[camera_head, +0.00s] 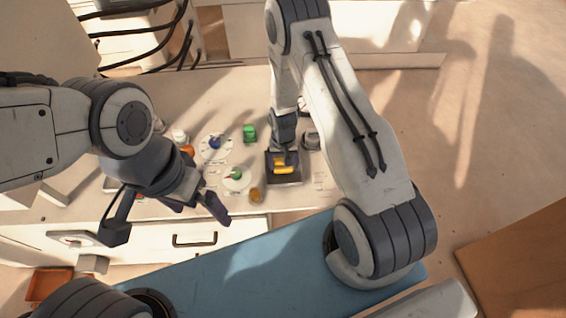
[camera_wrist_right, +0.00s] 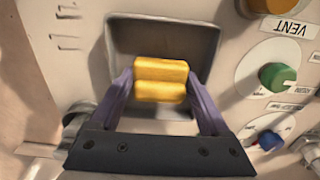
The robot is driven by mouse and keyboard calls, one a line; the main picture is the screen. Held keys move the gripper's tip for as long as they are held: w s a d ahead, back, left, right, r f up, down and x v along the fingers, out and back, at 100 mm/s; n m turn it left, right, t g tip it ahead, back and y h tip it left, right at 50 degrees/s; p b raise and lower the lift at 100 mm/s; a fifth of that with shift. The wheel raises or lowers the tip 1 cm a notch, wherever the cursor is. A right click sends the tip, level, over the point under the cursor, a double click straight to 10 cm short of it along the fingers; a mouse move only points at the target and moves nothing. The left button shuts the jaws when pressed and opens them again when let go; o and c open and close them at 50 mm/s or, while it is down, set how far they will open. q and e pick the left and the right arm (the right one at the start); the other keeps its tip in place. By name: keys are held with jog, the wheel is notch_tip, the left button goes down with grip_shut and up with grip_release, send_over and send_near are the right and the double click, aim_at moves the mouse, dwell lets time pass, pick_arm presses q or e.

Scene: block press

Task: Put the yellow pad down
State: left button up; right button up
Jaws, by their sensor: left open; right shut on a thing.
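The yellow pad (camera_wrist_right: 160,80) sits between the two purple fingers of my right gripper (camera_wrist_right: 162,98), which is shut on it. Behind the pad in the right wrist view is a dark square recess or plate (camera_wrist_right: 195,45) in the panel. In the head view the yellow pad (camera_head: 286,165) shows over that dark square (camera_head: 285,180); I cannot tell if it touches the bottom. My left gripper (camera_head: 205,203) is open and empty, over the front edge of the panel at the left.
The pale panel carries a green knob on a dial (camera_head: 236,175), a blue knob on a dial (camera_head: 214,143), a green block-like control (camera_head: 250,133) and an orange-yellow button (camera_head: 256,195) by the VENT label (camera_wrist_right: 292,27). A drawer handle (camera_head: 195,239) is on the front face.

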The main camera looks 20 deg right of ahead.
jog(key=shift+f, duration=0.25)
jog(key=shift+f, duration=0.15)
jog(key=o, duration=1.2)
jog(key=shift+c, duration=0.2)
jog(key=shift+r, duration=0.2)
jog(key=shift+r, duration=0.25)
notch_tip(320, 180, up, 12)
jog(key=b, duration=0.1)
jog(key=shift+f, duration=0.2)
jog(key=shift+f, duration=0.1)
